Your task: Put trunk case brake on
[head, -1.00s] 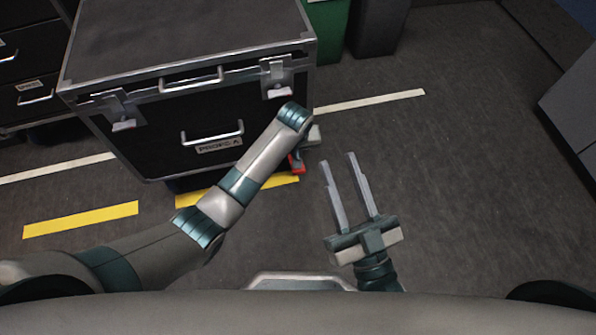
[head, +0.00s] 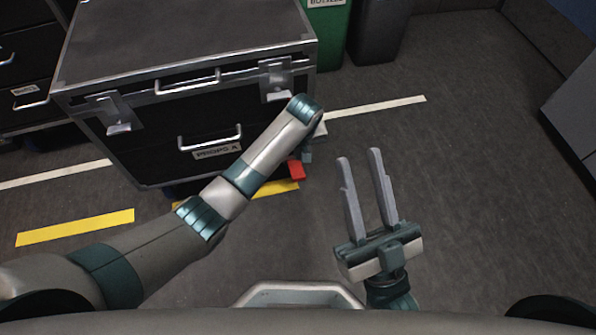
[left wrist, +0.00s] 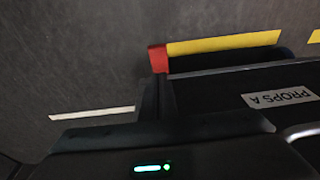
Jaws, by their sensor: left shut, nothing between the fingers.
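The trunk case (head: 180,118) is black with silver edges and a "PROPS A" label, and stands at the left of the head view. A red brake pedal (head: 296,170) sticks out low at its near right corner, close to the floor. The pedal also shows in the left wrist view (left wrist: 157,58). My left gripper (head: 307,156) is shut and empty, pointing down beside that corner, mostly hidden by its own arm. In the left wrist view its dark fingers (left wrist: 157,85) end at the pedal's edge; I cannot tell if they touch. My right gripper (head: 359,155) is open and empty over the floor.
Yellow tape (head: 75,227) and white tape (head: 375,107) mark the floor. A green bin (head: 327,35) and a dark bin (head: 380,30) stand behind the case. Another dark case (head: 25,70) is at the far left.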

